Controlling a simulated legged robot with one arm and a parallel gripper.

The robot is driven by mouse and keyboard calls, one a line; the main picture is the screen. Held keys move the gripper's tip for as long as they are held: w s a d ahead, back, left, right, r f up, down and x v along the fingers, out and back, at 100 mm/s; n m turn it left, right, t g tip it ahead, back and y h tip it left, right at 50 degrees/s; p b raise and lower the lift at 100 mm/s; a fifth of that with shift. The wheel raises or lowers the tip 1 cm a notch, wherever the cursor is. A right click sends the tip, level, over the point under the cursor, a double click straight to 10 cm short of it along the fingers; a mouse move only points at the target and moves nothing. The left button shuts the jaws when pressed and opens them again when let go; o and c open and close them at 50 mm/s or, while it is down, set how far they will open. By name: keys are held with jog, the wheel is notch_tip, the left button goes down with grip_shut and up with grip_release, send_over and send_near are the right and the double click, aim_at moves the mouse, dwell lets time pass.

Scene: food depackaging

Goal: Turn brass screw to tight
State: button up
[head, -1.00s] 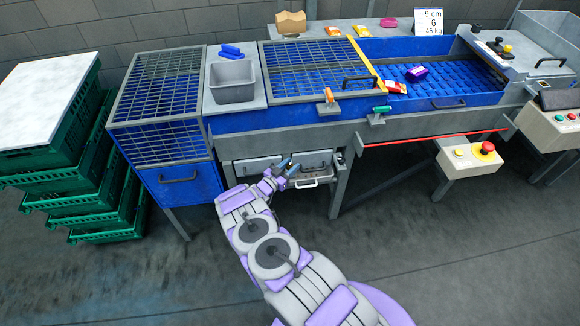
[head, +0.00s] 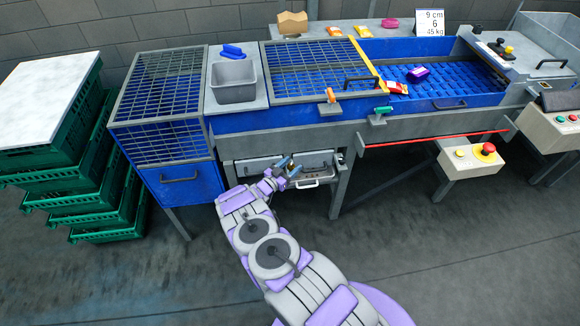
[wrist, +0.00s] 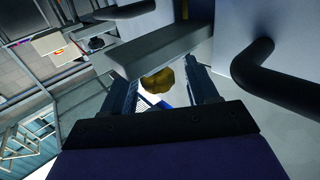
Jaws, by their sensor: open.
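The brass screw (wrist: 157,82) shows in the wrist view as a knurled gold-coloured knob. It lies between the two fingers of my gripper (wrist: 163,90), which are apart, one on each side of it. Whether either finger touches the knob cannot be told. In the head view my gripper (head: 287,166) is low at the front of the machine, by the compartment under the mesh cover. The screw is too small there to make out clearly.
In the wrist view a dark curved handle (wrist: 285,82) is close on the right, and a grey metal bar (wrist: 160,50) crosses just beyond the fingers. In the head view green crates (head: 100,200) stand at left. The floor in front is clear.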

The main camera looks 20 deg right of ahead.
jog(key=p+v, duration=0.3)
jog(key=v, duration=1.4)
jog(key=shift+a, duration=0.2)
